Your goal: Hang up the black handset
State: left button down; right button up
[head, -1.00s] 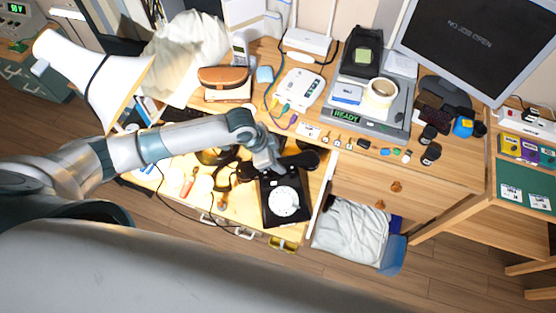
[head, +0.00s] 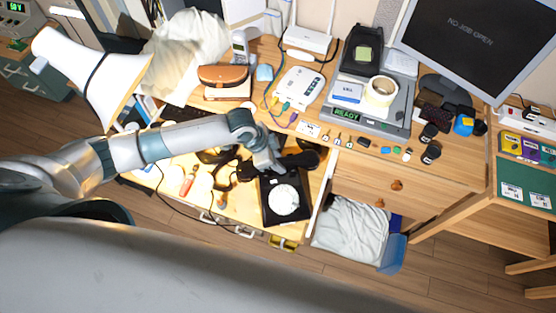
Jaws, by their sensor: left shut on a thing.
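The black dial phone (head: 285,213) with its white dial sits on the pulled-out, light wooden surface below the desk top. The black handset (head: 302,160) lies across the upper end of the phone. My left gripper (head: 277,168) reaches in from the left and is shut on the handset. The fingers and part of the handset hide each other, so I cannot tell whether the handset rests in its cradle or is just above it. My right gripper is not in view.
A white router box (head: 299,89), a printer-like device (head: 368,110) and small parts stand on the desk behind. Cables, a screwdriver (head: 187,184) and other dark items lie left of the phone.

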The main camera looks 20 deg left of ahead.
pick_arm(q)
jog(key=shift+f+b, duration=0.3)
jog(key=shift+f, duration=0.3)
jog(key=c, duration=1.4)
grip_release()
jog(key=shift+o, duration=0.2)
jog(key=shift+r, duration=0.1)
jog(key=shift+p+v, duration=0.8)
jog(key=shift+p, duration=0.15)
jog(key=p+v, duration=0.6)
jog(key=v, duration=0.1)
jog(key=shift+r+p, duration=0.1)
jog(key=shift+p, duration=0.2)
jog(key=v, duration=0.8)
jog(key=shift+r, duration=0.2)
jog(key=shift+s+a, duration=0.1)
